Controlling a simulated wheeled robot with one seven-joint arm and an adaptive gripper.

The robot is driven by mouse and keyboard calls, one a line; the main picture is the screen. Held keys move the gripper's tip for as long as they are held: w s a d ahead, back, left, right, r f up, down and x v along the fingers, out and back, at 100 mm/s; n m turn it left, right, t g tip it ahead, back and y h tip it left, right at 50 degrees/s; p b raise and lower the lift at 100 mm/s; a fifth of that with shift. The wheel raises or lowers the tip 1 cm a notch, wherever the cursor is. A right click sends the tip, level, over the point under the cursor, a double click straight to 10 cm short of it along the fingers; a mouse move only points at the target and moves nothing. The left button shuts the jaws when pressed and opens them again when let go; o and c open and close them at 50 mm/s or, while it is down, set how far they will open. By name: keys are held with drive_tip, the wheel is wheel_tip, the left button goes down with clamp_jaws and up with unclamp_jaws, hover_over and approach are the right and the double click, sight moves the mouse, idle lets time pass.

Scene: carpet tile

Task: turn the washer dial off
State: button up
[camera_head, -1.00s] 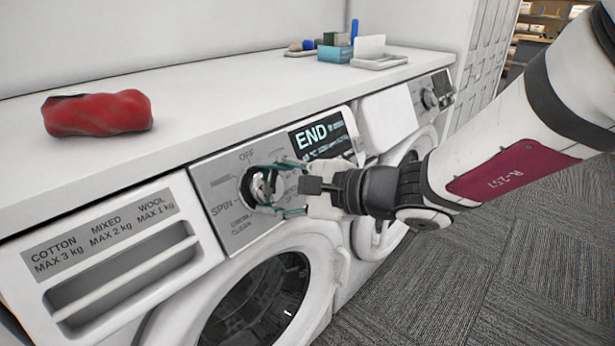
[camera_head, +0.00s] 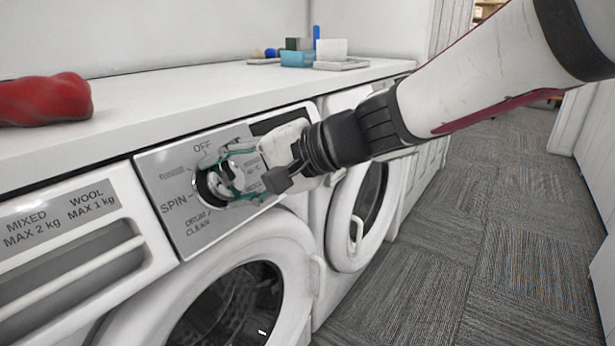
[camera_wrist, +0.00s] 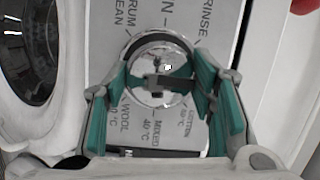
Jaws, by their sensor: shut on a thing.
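The washer dial (camera_head: 211,188) is a round silver knob with a dark ring on the grey control panel (camera_head: 166,223) of the front-loading washer. Labels around it include OFF above, SPIN at left and DRUM CLEAN below. My gripper (camera_head: 228,176) is at the dial, its teal-padded fingers around the knob. In the wrist view the dial (camera_wrist: 158,52) sits between the two teal fingers, which are closed on it. I cannot tell clearly which label the dial points to. The gripper and wrist cover the right part of the panel and most of the display.
A red bundle (camera_head: 46,99) lies on the white countertop (camera_head: 160,88) at left. A blue box (camera_head: 297,59) and a white tray (camera_head: 342,65) stand at the back. A second machine (camera_head: 343,232) is to the right. Carpet floor (camera_head: 470,240) is clear.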

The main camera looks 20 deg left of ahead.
drive_tip(key=shift+f, duration=0.1)
idle(0.4)
drive_tip(key=o, duration=1.1)
drive_tip(key=shift+o, duration=0.2)
drive_tip(key=shift+d, duration=0.1)
drive_tip(key=v, duration=1.2)
